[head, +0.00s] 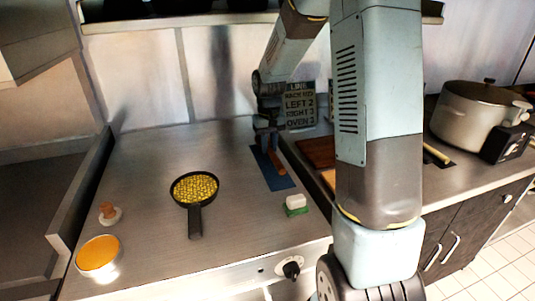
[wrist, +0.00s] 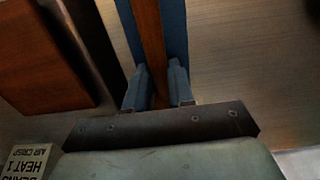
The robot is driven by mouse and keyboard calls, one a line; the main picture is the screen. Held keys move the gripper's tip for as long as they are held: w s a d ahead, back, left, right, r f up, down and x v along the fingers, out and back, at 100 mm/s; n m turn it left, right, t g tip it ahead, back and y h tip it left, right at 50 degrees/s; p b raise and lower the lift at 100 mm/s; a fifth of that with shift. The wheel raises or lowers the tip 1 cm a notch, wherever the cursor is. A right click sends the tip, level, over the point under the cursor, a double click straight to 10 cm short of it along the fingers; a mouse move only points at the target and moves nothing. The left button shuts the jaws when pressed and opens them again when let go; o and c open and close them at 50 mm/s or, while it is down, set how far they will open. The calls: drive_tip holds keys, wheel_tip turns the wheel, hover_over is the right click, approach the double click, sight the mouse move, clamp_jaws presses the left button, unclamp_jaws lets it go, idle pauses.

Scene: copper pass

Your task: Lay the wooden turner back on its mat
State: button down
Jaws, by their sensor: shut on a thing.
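The wooden turner (wrist: 149,35) is a brown wooden strip between my gripper's two fingers in the wrist view. It also shows in the head view (head: 277,162), low over the blue mat or lying on it; I cannot tell which. The blue mat (head: 284,183) lies on the steel counter, and its blue surface shows on both sides of the turner in the wrist view (wrist: 176,30). My gripper (wrist: 158,88) is shut on the turner, over the mat's far end; it also shows in the head view (head: 266,148). My gripper hides the turner's near part in the wrist view.
A black pan (head: 195,190) with yellow food stands left of the mat. A white and green sponge (head: 296,204) lies near the mat's front end. Brown boards (head: 318,152) lie right of it. A sign (head: 300,104) stands behind. A large pot (head: 480,110) is far right.

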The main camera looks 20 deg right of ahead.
sight(269, 146)
drive_tip(key=shift+w+f, duration=0.2)
drive_tip(key=shift+f, duration=0.15)
wheel_tip(269, 146, down, 3)
drive_tip(key=shift+r, duration=0.1)
drive_tip(key=c, duration=1)
unclamp_jaws()
